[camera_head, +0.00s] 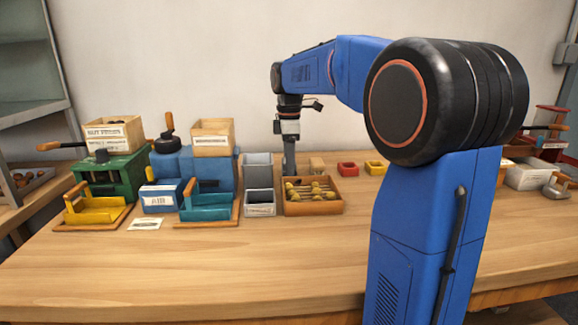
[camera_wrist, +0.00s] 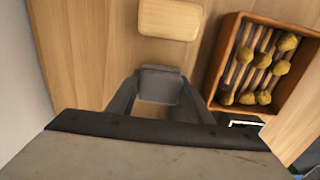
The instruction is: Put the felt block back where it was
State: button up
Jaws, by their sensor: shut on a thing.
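My gripper (camera_head: 289,168) points down over the back of the bench, just behind the chestnut tray. In the wrist view, my gripper (camera_wrist: 158,88) has its two fingers on either side of a dark grey block, which I take for the felt block (camera_wrist: 159,84). The fingers are shut on it. In the head view the block cannot be told apart from the dark fingers. Whether its underside touches the bench is unclear. A tan wooden block (camera_wrist: 169,19) lies apart from it, and also shows in the head view (camera_head: 317,163).
A wooden tray (camera_head: 315,209) of yellowish chestnuts stands close by. Grey metal bins (camera_head: 259,201) stand left of my gripper; red (camera_head: 347,169) and yellow (camera_head: 375,168) trays stand right. Blue and green machines fill the left. The bench front (camera_head: 200,272) is clear.

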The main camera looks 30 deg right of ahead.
jog(key=o, duration=1.3)
jog(key=shift+f, duration=0.1)
notch_tip(320, 180, up, 12)
jog(key=shift+f, duration=0.25)
jog(key=shift+r, duration=0.4)
